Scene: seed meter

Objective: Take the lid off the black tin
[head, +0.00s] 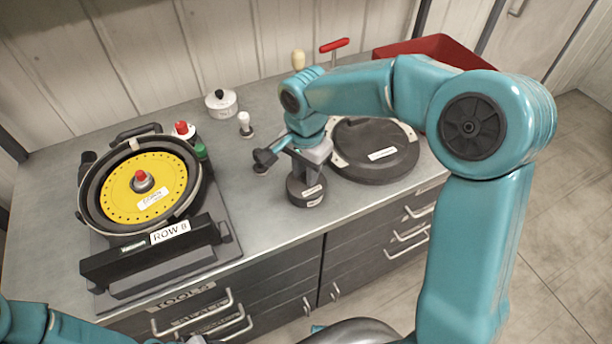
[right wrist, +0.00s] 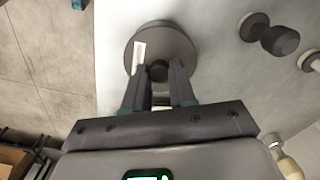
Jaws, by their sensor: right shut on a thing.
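The black tin (head: 305,194) is a small round dark tin with white labels, standing upright on the grey worktop. My right gripper (head: 306,168) points down over it. In the right wrist view, the gripper (right wrist: 160,80) is shut on the small knob (right wrist: 159,71) in the middle of the lid (right wrist: 176,46). The lid appears to sit on the tin; I see no clear gap between them. From above, the lid hides most of the tin's body. Part of my left arm (head: 30,322) shows at the lower left, but its fingertips are not visible.
A seed meter with a yellow disc (head: 145,187) stands left, behind a ROW 8 bar (head: 150,252). A large black round cover (head: 375,165) lies close right of the tin. A small dark knobbed piece (head: 265,158), white-topped piece (head: 245,124) and white pot (head: 221,103) stand behind.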

